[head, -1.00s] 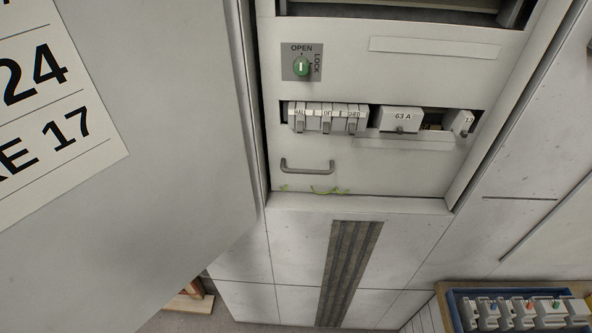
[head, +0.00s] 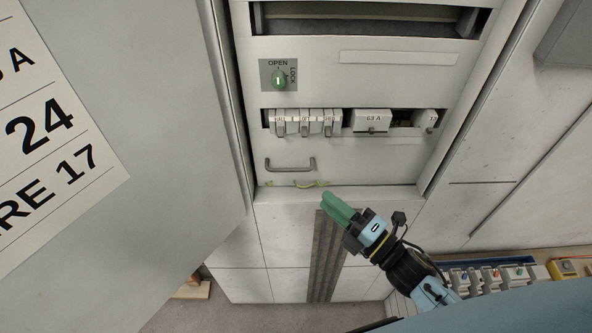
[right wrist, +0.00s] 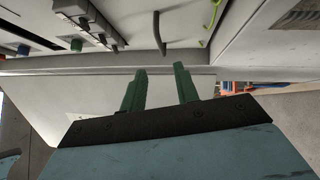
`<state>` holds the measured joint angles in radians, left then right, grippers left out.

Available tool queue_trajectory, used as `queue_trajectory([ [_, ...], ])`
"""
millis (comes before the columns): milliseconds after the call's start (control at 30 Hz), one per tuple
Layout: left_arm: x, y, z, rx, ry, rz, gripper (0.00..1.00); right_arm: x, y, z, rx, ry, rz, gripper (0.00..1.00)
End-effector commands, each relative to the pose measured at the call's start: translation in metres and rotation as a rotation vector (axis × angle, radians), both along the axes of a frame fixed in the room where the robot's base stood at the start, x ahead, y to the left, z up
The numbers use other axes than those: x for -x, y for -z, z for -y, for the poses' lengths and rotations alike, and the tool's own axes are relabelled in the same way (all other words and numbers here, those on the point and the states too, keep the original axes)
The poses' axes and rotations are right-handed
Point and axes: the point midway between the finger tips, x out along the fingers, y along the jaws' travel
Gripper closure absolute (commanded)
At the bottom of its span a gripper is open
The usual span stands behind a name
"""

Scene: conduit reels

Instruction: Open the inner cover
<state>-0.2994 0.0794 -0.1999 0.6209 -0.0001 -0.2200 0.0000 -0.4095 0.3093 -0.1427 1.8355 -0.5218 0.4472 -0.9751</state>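The inner cover (head: 340,160) is a light grey panel in the cabinet and looks closed. Its green knob (head: 279,80) sits on a plate marked OPEN and LOCK, with its white mark upright towards OPEN. A grey bar handle (head: 290,167) is at the cover's lower left. It also shows as a dark bar in the right wrist view (right wrist: 160,36). My right gripper (head: 330,200), with green fingers, is below and right of the handle, apart from it. The right wrist view shows its fingers (right wrist: 161,76) spread and empty. My left gripper is out of view.
A large open outer door (head: 150,130) with a label fills the left. Breakers (head: 305,122) show through the cover's slot. Yellow-green wire (head: 310,184) pokes out at its lower edge. A blue bin (head: 540,266) of parts is at lower right.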

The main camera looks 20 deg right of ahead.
Motion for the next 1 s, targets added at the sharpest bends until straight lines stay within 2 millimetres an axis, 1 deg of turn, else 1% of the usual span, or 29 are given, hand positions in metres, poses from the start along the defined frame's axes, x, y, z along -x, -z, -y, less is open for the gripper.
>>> queue_trajectory([
  [33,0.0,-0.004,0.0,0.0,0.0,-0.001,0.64,-0.01,-0.004,-0.005,-0.002,0.0,0.002,0.69],
  [100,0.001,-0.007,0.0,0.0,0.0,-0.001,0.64,-0.023,-0.006,-0.013,-0.002,0.0,0.002,0.69],
  [300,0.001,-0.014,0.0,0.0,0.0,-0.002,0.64,-0.059,-0.011,-0.033,-0.003,0.001,0.0,0.69],
  [500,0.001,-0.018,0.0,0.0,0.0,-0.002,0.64,-0.083,-0.014,-0.046,-0.003,0.002,-0.003,0.69],
  [700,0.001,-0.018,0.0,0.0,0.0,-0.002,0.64,-0.091,-0.014,-0.051,-0.002,0.002,-0.004,0.69],
  [933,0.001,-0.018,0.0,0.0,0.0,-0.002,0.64,-0.091,-0.014,-0.051,-0.002,0.002,-0.004,0.69],
  [967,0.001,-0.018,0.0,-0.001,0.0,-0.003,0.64,-0.091,-0.014,-0.051,-0.002,0.002,-0.004,0.72],
  [1000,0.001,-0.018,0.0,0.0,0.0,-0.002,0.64,-0.091,-0.014,-0.051,-0.002,0.002,-0.004,0.77],
])
